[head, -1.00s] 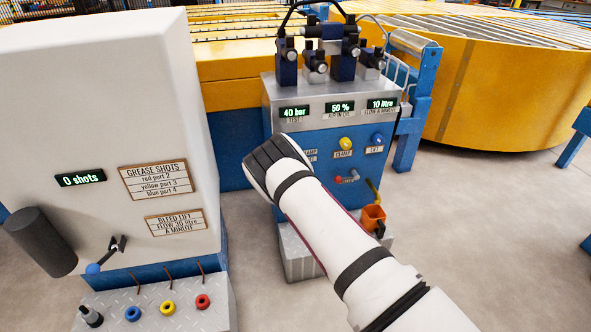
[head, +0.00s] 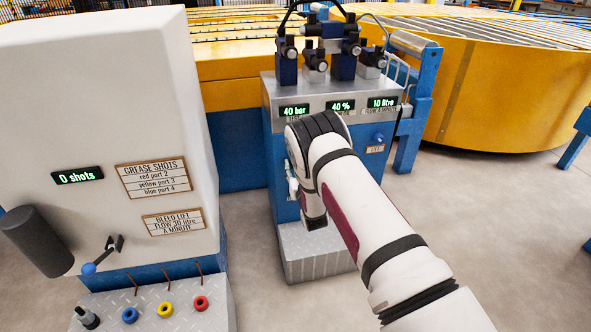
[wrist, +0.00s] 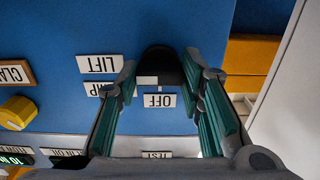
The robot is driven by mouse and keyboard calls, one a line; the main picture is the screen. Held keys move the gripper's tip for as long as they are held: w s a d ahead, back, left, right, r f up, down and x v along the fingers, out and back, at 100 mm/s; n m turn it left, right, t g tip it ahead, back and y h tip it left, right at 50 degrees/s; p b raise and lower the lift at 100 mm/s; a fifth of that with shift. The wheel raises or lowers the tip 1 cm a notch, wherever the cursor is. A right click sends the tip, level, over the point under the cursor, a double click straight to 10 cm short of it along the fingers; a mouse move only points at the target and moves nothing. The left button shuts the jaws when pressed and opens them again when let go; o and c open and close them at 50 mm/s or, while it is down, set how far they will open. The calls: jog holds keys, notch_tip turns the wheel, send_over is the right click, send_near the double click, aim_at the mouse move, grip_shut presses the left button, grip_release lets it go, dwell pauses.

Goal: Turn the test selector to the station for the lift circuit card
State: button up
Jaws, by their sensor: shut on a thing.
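The test selector is a black knob (wrist: 160,66) on the blue panel, seen upside down in the wrist view. A white mark shows on its lower edge in the picture. Around it are the labels OFF (wrist: 159,100), LIFT (wrist: 101,64) and one partly hidden, ending in MP (wrist: 98,90). I cannot tell exactly which label the mark points at. My gripper (wrist: 160,60) has a finger on each side of the knob and is shut on it. In the head view my arm hides the selector. The lift card (head: 173,222) reads flow 30 litre a minute.
The displays read 40 bar (head: 294,110), 40 % (head: 340,105) and 10 litre (head: 382,102). A white grease cabinet (head: 95,120) stands at left. A metal step (head: 315,258) is below.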

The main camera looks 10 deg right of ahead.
dwell(0.4)
jog(key=o, duration=1.2)
jog(key=shift+c, duration=0.2)
jog(key=s, duration=1.2)
